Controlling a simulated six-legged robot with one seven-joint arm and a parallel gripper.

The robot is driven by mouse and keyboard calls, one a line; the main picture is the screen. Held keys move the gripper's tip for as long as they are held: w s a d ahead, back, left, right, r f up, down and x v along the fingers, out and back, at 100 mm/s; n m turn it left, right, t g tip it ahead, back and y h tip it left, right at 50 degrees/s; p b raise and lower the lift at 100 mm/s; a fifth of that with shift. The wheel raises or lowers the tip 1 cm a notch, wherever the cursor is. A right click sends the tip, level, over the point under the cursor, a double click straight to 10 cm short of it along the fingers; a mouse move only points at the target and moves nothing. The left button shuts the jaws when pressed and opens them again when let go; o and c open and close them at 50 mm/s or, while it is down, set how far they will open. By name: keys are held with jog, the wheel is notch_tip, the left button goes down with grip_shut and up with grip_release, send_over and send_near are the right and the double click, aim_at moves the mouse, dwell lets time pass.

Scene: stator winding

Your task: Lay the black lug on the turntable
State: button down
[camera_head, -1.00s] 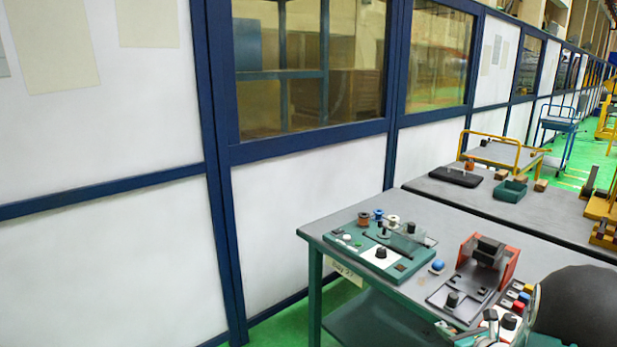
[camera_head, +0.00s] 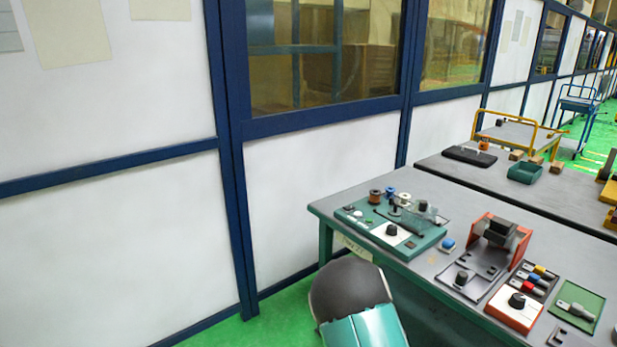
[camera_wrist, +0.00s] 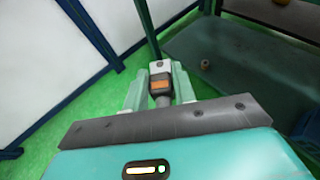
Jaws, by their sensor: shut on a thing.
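In the wrist view my gripper (camera_wrist: 158,88) is shut on a small lug-like piece (camera_wrist: 160,100). Its light grey end has a dark hole, with an orange patch and a darker grey part below. I cannot tell whether this is the black lug. The fingers point over the green floor beside the bench. In the head view my arm is low in front of the bench, and its fingertips are hidden. I cannot tell surely which thing is the turntable. A grey plate with a black knob (camera_head: 462,278) and a white-topped orange box with a black knob (camera_head: 517,302) are on the bench.
The grey bench (camera_head: 440,190) carries a green unit (camera_head: 430,240), an orange stand (camera_head: 500,232), a tray of coloured pieces (camera_head: 538,277) and a green mat (camera_head: 590,297) with grey pieces. A panelled wall (camera_head: 290,210) is at left. The wrist view shows a lower shelf (camera_wrist: 240,60).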

jog(key=shift+s+a+f, duration=0.1)
jog(key=shift+s+a, duration=0.2)
jog(key=shift+a, duration=0.35)
jog(key=shift+s+a+f, duration=0.1)
jog(key=shift+s+a, duration=0.2)
jog(key=shift+a, duration=0.35)
jog(key=shift+s+a, duration=0.3)
jog(key=shift+a, duration=0.35)
jog(key=shift+d, duration=0.1)
